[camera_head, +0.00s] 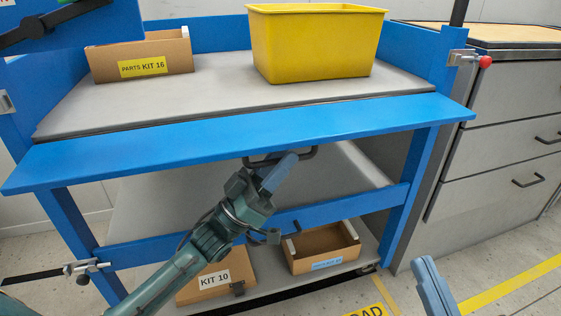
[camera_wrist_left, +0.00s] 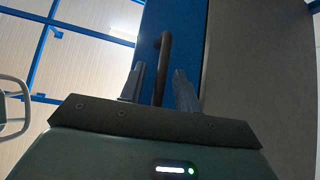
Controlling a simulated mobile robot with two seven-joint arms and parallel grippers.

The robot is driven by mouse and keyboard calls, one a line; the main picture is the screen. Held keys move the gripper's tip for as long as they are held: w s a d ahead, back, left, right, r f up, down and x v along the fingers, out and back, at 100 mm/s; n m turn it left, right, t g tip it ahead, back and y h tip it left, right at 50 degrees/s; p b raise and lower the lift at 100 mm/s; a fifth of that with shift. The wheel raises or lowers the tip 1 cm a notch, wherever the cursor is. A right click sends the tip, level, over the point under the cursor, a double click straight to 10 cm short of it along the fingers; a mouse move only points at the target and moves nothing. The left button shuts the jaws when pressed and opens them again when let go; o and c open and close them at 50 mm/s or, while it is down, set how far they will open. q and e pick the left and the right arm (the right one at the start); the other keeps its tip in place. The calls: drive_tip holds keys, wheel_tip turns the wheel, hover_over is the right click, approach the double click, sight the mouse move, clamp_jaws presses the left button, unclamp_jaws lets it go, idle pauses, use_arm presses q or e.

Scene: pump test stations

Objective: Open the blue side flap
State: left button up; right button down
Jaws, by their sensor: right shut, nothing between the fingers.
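The blue side flap (camera_head: 240,126) is the long blue panel along the near side of the blue cart, at the edge of the grey upper shelf. A dark bar handle (camera_head: 304,155) shows just under its lower edge. My left gripper (camera_head: 281,172) is at this handle. In the left wrist view, the handle (camera_wrist_left: 164,62) stands between the two fingers of my left gripper (camera_wrist_left: 159,88), with gaps beside it, so the gripper looks open around it. My right gripper (camera_head: 434,287) shows only partly at the bottom right, away from the cart; it is shut and empty.
A yellow bin (camera_head: 315,45) and a carton marked KIT 16 (camera_head: 142,58) stand on the upper shelf. Cartons (camera_head: 322,248) sit on the lower shelf. A latch with a red knob (camera_head: 484,62) is at the right. Grey drawers (camera_head: 510,140) stand beside the cart.

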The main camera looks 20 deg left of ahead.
use_arm(q)
drive_tip(key=shift+d+r, duration=0.1)
drive_tip(key=shift+r, duration=0.05)
drive_tip(key=shift+c, duration=0.2)
clamp_jaws()
idle(0.4)
